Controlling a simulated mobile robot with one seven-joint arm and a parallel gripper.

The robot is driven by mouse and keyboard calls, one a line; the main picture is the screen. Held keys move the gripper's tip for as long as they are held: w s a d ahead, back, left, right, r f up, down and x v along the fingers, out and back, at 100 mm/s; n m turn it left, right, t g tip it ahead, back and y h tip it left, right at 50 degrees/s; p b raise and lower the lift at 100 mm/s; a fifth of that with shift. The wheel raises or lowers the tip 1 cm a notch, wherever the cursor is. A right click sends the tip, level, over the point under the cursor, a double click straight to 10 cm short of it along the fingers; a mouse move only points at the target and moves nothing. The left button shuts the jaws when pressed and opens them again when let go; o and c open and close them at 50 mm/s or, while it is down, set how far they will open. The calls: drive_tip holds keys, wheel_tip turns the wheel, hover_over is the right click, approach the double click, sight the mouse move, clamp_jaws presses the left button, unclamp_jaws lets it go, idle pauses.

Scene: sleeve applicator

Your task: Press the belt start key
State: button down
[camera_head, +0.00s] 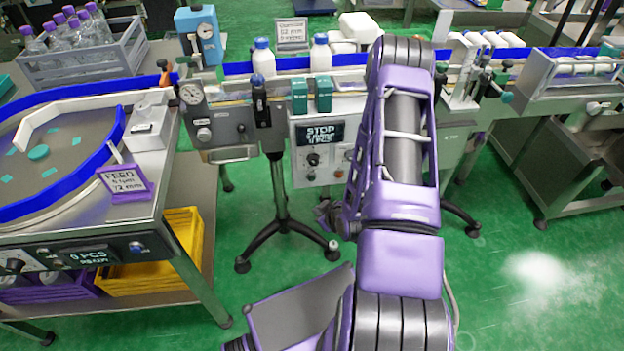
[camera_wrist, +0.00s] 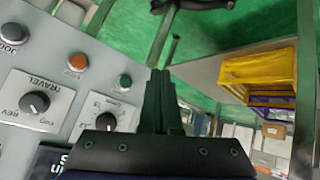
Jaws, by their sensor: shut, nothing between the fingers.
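The belt's control panel (camera_head: 300,171) hangs under the conveyor, with a display reading STOP (camera_head: 322,133). In the wrist view the panel fills the left side, tilted. It shows a green key (camera_wrist: 125,81), an orange key (camera_wrist: 78,62), a black key marked JOG (camera_wrist: 13,33) and a TRAVEL knob (camera_wrist: 34,103). I cannot read the green key's label. My gripper (camera_wrist: 160,74) is shut and empty. Its tips appear just right of the green key in the wrist view, and I cannot tell whether they touch the panel. In the head view my arm hides part of the panel.
White bottles (camera_head: 263,62) stand on the conveyor above. A feed table (camera_head: 75,205) with a blue rim is at left, with a yellow crate (camera_head: 165,270) below. A dark stand (camera_head: 280,195) stands left of the panel. Green floor is open at right.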

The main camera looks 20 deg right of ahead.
sight(312, 178)
drive_tip(key=shift+w, duration=0.1)
drive_tip(key=w+d, duration=0.2)
drive_tip(key=w, duration=0.6)
drive_tip(key=shift+w+d+b, duration=0.15)
drive_tip(key=shift+d+b, duration=0.1)
drive_tip(key=shift+b, duration=0.2)
drive_tip(key=shift+w, duration=0.1)
idle(1.5)
drive_tip(key=shift+w+d+b, duration=0.15)
drive_tip(key=shift+w+b, duration=0.15)
drive_tip(key=shift+b, duration=0.05)
